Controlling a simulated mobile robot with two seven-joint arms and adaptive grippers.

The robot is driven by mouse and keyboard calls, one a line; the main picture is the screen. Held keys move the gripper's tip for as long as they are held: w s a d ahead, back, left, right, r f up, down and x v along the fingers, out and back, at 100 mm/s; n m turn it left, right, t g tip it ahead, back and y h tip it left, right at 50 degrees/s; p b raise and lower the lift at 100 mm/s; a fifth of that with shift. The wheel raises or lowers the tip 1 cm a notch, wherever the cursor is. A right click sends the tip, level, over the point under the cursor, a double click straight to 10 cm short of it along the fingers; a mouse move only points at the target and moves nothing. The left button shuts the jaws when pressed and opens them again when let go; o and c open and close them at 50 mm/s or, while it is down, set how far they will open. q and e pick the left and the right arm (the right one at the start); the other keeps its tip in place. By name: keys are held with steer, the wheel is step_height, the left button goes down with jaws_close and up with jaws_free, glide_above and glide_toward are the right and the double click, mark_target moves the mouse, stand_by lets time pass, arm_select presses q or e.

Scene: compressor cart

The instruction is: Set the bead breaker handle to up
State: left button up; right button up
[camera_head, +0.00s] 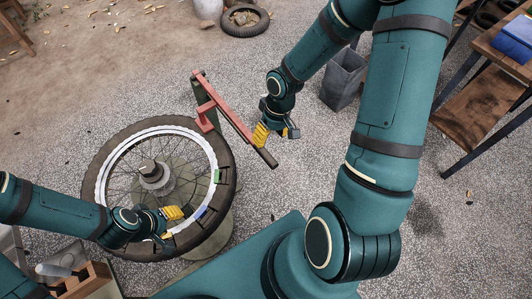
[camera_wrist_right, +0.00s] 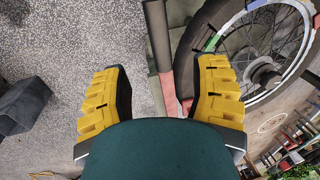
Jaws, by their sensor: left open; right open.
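The bead breaker handle (camera_head: 232,118) is a long red bar with a dark grip at its lower right end. It slants from the post (camera_head: 203,97) toward the lower right in the head view. My right gripper (camera_head: 276,134) is open beside the bar near the grip. In the right wrist view the handle (camera_wrist_right: 168,92) shows between the open yellow fingers, nearer the right one; contact cannot be told.
The spoked wheel lies on a stand with a central hub (camera_head: 152,172). A grey bin (camera_head: 343,78) stands behind my right arm. A wooden shelf (camera_head: 480,105) is at the right, and a crate (camera_head: 95,282) at the lower left.

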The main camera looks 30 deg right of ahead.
mark_target(266, 153)
steer(key=f, duration=0.3)
steer(key=a+f+b, duration=0.1)
steer(key=f, duration=0.2)
steer(key=f+b, duration=0.1)
steer(key=f, duration=0.2)
steer(key=shift+a, duration=0.4)
jaws_close()
